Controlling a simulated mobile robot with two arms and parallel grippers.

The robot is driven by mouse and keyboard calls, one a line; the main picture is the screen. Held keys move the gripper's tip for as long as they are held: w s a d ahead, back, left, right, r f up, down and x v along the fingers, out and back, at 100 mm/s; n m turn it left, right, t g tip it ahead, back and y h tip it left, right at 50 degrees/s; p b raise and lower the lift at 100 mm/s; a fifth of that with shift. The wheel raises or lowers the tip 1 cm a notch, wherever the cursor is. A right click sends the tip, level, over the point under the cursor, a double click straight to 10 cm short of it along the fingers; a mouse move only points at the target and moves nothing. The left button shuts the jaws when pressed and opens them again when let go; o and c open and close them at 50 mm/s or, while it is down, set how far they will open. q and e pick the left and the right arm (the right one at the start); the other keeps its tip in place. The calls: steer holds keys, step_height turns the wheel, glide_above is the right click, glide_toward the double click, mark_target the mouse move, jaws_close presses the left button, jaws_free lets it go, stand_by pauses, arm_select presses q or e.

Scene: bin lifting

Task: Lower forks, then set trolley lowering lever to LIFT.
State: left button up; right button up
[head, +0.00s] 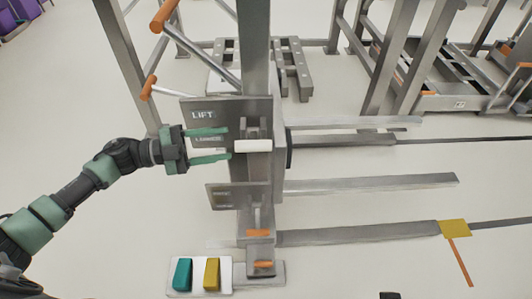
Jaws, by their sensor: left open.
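The trolley's grey mast (257,60) stands upright in the middle of the head view. A plate marked LIFT (225,104) is fixed to it, with a LOWER label (209,139) partly hidden behind my fingers. A lever with a white cylindrical handle (253,146) sits in front of the mast beside the labels. My left gripper (229,142) is open, its green fingers pointing right, tips just left of the white handle. I see no grip on it. The grey forks (370,185) extend right; their exact height is hard to tell. My right gripper is out of view.
Two pedals, teal (182,275) and yellow (212,273), sit on a white plate at the trolley's foot. Orange-ended handles (163,15) stick out at upper left. A yellow floor marker (455,228) lies at right. Metal frames (400,60) stand behind. Floor at left is clear.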

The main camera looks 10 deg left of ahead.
mark_target(249, 146)
arm_select(q)
steer(key=d, duration=0.3)
steer(key=d+m+g, duration=0.1)
steer(key=d, duration=0.2)
steer(key=w+d+g, duration=0.1)
steer(key=d, duration=0.2)
steer(key=shift+d+r+m, duration=0.15)
steer(key=shift+r+m, duration=0.15)
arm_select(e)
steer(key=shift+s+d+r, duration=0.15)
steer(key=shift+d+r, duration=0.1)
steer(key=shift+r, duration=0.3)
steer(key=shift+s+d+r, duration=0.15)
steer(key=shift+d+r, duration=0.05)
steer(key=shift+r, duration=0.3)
arm_select(q)
steer(key=shift+c, duration=0.4)
jaws_close()
